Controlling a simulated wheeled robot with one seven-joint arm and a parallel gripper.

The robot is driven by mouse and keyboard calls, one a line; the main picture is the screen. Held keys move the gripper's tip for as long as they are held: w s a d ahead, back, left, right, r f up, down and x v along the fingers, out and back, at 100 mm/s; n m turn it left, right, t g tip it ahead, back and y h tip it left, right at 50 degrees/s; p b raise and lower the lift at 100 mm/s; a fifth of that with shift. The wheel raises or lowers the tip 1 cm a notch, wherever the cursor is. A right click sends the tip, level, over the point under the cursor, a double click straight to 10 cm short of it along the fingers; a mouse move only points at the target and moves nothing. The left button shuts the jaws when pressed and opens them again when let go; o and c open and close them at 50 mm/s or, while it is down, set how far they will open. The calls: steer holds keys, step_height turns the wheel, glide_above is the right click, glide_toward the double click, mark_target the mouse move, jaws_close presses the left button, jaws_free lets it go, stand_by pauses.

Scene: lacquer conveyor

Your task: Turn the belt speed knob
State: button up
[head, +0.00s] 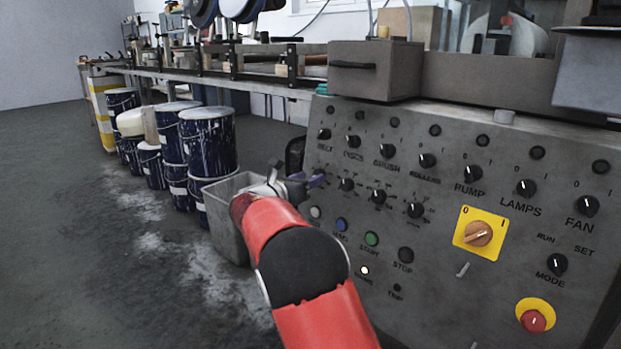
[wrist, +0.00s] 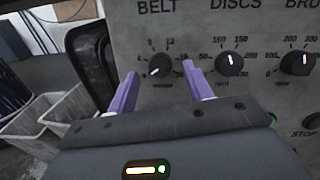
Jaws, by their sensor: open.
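The belt speed knob (wrist: 160,66) is a small black round knob with a white pointer mark, under the word BELT on the grey control panel (head: 455,130). Its pointer aims to the lower left of its dial. My gripper (head: 308,181) is at the panel's left side, and its purple fingers also show in the wrist view (wrist: 159,74). The fingers are open and empty, with the knob seen between their tips. I cannot tell how much gap is left in depth. In the head view the gripper largely hides this knob.
The discs knob (wrist: 230,63) is close to the right finger, with the brush knob (wrist: 298,63) further right. A grey bin (head: 226,222) stands below the gripper. Blue paint drums (head: 208,150) stand to the left. A red stop button (head: 533,320) is low on the panel.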

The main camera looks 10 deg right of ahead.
steer(key=shift+x, duration=1.05)
steer(key=shift+c, duration=0.4)
steer(key=c, duration=0.9)
